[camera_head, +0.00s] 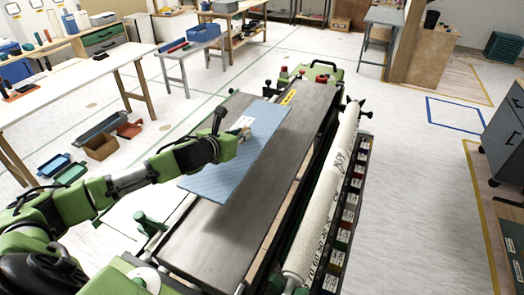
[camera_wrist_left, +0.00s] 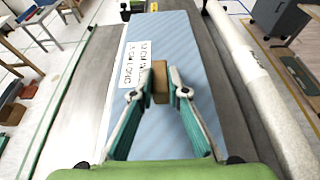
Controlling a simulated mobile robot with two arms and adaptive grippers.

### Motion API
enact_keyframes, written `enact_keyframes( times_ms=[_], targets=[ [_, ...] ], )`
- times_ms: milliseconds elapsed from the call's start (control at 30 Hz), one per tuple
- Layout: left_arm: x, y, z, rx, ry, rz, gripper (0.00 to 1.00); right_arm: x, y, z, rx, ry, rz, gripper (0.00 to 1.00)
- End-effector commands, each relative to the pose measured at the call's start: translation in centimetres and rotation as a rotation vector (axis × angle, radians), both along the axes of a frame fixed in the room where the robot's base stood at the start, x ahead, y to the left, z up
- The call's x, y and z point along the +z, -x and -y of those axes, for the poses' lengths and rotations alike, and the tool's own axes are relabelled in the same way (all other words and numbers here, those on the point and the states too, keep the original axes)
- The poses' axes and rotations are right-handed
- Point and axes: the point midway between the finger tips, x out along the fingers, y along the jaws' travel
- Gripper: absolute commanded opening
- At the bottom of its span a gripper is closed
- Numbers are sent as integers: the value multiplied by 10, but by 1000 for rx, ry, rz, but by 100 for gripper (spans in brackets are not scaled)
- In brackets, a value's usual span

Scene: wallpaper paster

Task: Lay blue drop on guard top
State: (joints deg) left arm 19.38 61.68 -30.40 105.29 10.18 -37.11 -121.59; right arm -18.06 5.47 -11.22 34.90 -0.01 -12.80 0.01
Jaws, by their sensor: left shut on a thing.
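The blue drop (camera_head: 262,132) is a flat, light blue striped sheet over the left part of the long grey top (camera_head: 222,222), which I take for the guard top. Its left side reaches past the top's left edge. I cannot tell whether the sheet touches the surface or is slightly above it. My left gripper (camera_head: 242,134) is over the sheet, shut on a small brown block (camera_wrist_left: 160,82) that seems to be the sheet's grip. In the left wrist view the blue drop (camera_wrist_left: 178,35) spreads beyond and under the fingers, with a white printed label (camera_wrist_left: 135,65). My right gripper is not in view.
A long white printed roll (camera_head: 325,200) runs along the top's right side, beside a row of small coloured boxes (camera_head: 346,215). A red-and-green fitting (camera_head: 318,75) stands at the far end. Tables (camera_head: 75,85) and floor bins (camera_head: 100,145) are at left. The near grey top is bare.

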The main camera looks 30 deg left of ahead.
Motion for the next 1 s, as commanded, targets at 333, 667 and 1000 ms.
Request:
enact_keyframes(
  times_ms=[333,667,1000],
  targets=[
    [-45,-34,37,1,6,0,0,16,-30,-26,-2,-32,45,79],
    [-68,-47,51,1,3,0,0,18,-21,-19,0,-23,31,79],
    [-98,-46,50,1,-1,1,0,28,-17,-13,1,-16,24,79]
  ],
)
